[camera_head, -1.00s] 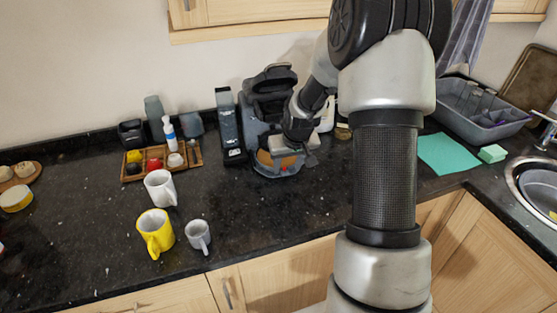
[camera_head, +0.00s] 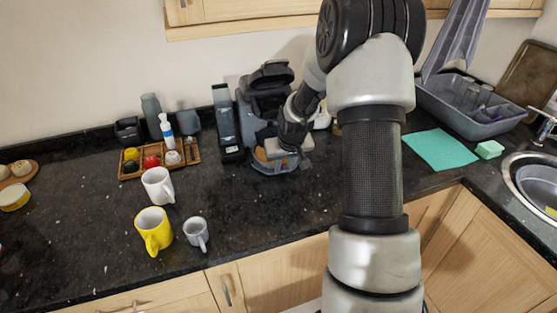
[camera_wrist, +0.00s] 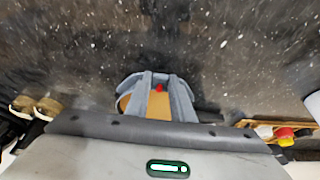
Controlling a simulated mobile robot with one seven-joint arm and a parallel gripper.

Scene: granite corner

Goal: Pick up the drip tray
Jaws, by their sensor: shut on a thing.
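The drip tray (camera_head: 272,169) is a rounded blue-grey piece with a tan inside, at the front foot of the dark coffee machine (camera_head: 266,92). In the wrist view the drip tray (camera_wrist: 127,84) shows its curved rim, tan floor and a small red part. My gripper (camera_head: 285,150) is over the tray in front of the machine. In the wrist view my gripper (camera_wrist: 160,82) has its two grey fingers close together over the tray, shut on it. The fingers and wrist hide part of the tray. I cannot tell whether it is clear of the machine.
A tall dark grinder (camera_head: 227,122) stands just left of the machine. A wooden tray (camera_head: 190,163) of small items is further left. A white mug (camera_head: 157,186), yellow mug (camera_head: 153,230) and grey cup (camera_head: 195,233) stand at front left. The dark counter (camera_head: 255,215) is clear in front.

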